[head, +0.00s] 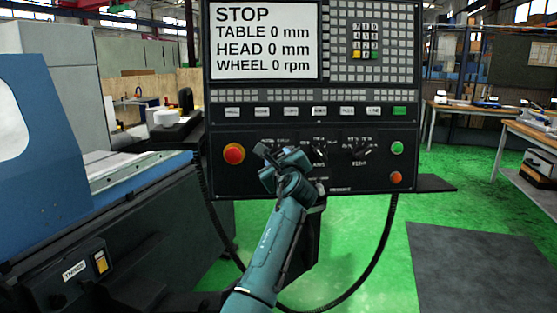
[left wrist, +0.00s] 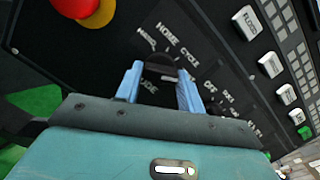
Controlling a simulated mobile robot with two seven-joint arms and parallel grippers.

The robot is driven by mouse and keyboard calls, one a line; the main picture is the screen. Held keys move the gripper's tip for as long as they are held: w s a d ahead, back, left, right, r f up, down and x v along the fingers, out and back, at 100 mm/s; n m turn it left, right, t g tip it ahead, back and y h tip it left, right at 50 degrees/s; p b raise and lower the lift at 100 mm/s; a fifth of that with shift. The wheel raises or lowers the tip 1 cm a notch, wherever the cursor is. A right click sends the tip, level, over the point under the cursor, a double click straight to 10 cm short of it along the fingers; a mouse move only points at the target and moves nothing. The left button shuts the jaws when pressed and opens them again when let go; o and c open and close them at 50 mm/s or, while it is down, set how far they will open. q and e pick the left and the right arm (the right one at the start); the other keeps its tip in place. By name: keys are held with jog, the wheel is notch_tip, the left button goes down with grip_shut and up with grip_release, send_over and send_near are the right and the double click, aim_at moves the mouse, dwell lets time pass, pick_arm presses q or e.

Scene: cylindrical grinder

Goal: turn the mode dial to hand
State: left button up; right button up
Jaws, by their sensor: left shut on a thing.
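The mode dial (left wrist: 158,72) is a dark knob on the black control panel, with HOME and CYCLE printed around it in the left wrist view. Another label left of HOME is too small to read surely. A white mark shows on the knob, but I cannot tell surely which label it faces. My left gripper (left wrist: 160,68) has its blue fingers on both sides of the knob, shut on it. In the head view my left gripper (head: 280,156) covers the dial at the panel's lower left. My right gripper is not in view.
A red stop button (head: 234,153) is left of the dial. Two more dials (head: 319,152) (head: 362,152) are to its right, then a green button (head: 397,148) and an orange one (head: 396,178). The screen (head: 264,40) reads STOP. A cable (head: 375,262) hangs below the panel.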

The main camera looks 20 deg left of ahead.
pick_arm(q)
jog(key=c, duration=0.4)
jog(key=shift+o, duration=0.2)
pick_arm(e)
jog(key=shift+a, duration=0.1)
